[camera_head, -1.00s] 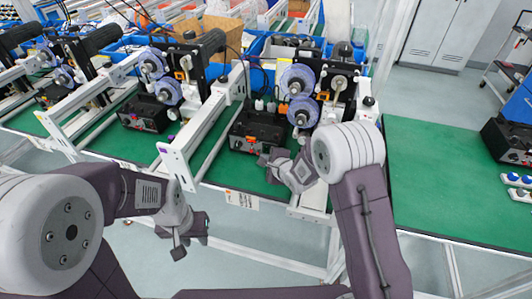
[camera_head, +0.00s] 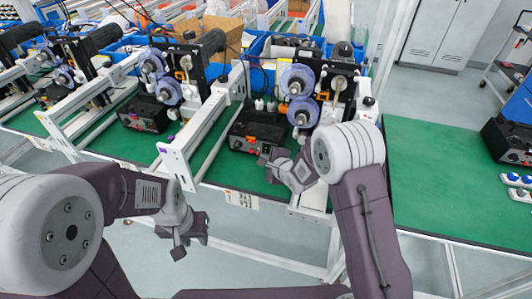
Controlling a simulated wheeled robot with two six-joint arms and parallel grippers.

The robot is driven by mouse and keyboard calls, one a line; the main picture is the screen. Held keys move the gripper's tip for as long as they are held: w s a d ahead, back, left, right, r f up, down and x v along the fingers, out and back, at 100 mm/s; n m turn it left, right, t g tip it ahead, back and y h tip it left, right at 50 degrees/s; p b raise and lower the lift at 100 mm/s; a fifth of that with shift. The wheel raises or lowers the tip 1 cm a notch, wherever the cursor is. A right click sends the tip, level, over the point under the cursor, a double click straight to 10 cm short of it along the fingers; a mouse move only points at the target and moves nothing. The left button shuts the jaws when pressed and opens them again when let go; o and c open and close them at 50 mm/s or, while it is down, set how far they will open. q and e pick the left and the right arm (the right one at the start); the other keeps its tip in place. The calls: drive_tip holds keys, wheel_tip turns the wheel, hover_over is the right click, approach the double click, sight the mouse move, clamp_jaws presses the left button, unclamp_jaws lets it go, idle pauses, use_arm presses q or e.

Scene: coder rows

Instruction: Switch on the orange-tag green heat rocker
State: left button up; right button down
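A black control box (camera_head: 258,127) with an orange tag (camera_head: 251,140) on its front stands on the green bench under the middle coding machine. The green heat rocker cannot be made out at this size. My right gripper (camera_head: 268,166) is just in front of the box's lower right corner, pointing left. Whether it touches the box, and whether its fingers are apart, I cannot tell. My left gripper (camera_head: 191,243) hangs in front of the bench edge, away from the box. Its fingers look apart, with nothing between them.
A white machine frame (camera_head: 178,165) juts forward left of the box. Purple rollers (camera_head: 298,112) hang to its upper right. Another black box (camera_head: 142,114) stands further left. The green bench top (camera_head: 440,190) on the right is mostly clear.

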idle(0.4)
drive_tip(key=shift+w+d, duration=0.15)
drive_tip(key=shift+w, duration=0.25)
drive_tip(key=shift+w+d+f+p, duration=0.1)
drive_tip(key=shift+w+p, duration=0.2)
drive_tip(key=shift+w, duration=0.05)
idle(0.5)
drive_tip(key=shift+s, duration=0.1)
drive_tip(key=shift+s+a, duration=0.25)
drive_tip(key=shift+s, duration=0.45)
drive_tip(key=shift+s+a+r, duration=0.15)
drive_tip(key=shift+s+a, duration=0.1)
drive_tip(key=shift+s, duration=0.55)
drive_tip(key=shift+s+a+r, duration=0.2)
drive_tip(key=shift+s+a, duration=0.05)
drive_tip(key=shift+s, duration=0.5)
drive_tip(key=shift+s+a+r, duration=0.15)
drive_tip(key=shift+s+a, duration=0.1)
drive_tip(key=shift+s, duration=0.55)
